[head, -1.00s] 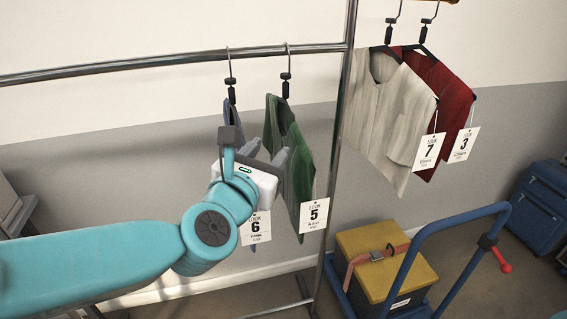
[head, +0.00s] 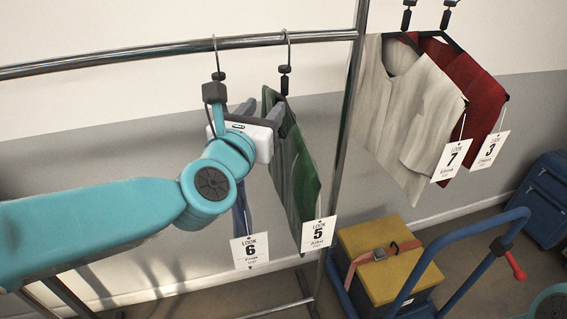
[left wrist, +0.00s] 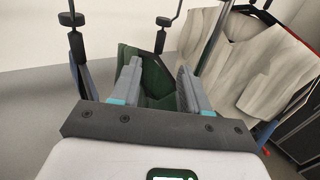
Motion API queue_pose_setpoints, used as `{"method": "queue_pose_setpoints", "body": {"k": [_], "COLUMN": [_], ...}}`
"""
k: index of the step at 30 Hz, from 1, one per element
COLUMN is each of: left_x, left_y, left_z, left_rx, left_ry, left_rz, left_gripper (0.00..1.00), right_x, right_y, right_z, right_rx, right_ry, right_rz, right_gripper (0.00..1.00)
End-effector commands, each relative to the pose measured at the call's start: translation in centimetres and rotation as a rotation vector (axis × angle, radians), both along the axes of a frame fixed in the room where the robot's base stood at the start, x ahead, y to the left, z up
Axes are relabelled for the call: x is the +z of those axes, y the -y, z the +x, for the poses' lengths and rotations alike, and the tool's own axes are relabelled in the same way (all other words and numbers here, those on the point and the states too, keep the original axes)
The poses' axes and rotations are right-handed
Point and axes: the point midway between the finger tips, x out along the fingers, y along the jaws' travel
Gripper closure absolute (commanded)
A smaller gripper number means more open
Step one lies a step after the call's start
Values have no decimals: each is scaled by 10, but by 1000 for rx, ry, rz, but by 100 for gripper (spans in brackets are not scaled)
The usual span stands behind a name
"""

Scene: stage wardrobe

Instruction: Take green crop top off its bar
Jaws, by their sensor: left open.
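The green crop top (head: 305,185) hangs from the metal bar (head: 150,54) by a hook with a black block (head: 284,80), and carries a tag reading LOOK 5. My left gripper (head: 262,107) is open beside its upper part, just below the block, and hides part of it. In the left wrist view the green top (left wrist: 150,93) shows between the two open fingers (left wrist: 158,78); I cannot tell whether they touch it. My right gripper is not in view; a teal piece of my arm shows at the lower right.
A blue-grey garment (head: 241,215) tagged LOOK 6 hangs close left, partly behind my arm. A post (head: 345,140) stands right. Beyond it hang a cream top (head: 410,120) and a red top (head: 475,85). A blue cart (head: 432,255) with a yellow-lidded box (head: 375,240) stands below.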

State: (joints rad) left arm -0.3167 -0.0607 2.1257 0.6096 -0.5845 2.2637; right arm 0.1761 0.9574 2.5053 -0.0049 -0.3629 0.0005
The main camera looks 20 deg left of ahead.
Motion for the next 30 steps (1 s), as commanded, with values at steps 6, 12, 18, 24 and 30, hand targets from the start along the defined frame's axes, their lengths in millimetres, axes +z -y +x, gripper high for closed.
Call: {"method": "queue_pose_setpoints", "body": {"k": [6, 12, 18, 24, 30], "left_x": [1, 1, 6, 4, 2], "left_y": [1, 1, -1, -2, -2], "left_z": [49, 71, 98, 125, 127], "left_rx": [0, 0, 1, -1, -1], "left_ry": [-4, -1, -4, -3, -1], "left_rz": [1, 1, 1, 0, 0], "left_gripper": [55, 55, 55, 55, 55], "right_x": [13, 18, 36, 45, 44], "right_y": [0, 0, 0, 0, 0], "right_z": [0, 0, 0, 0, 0], "right_rx": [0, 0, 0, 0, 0], "right_ry": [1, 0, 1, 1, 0], "right_rz": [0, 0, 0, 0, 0], "right_gripper": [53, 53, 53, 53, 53]}}
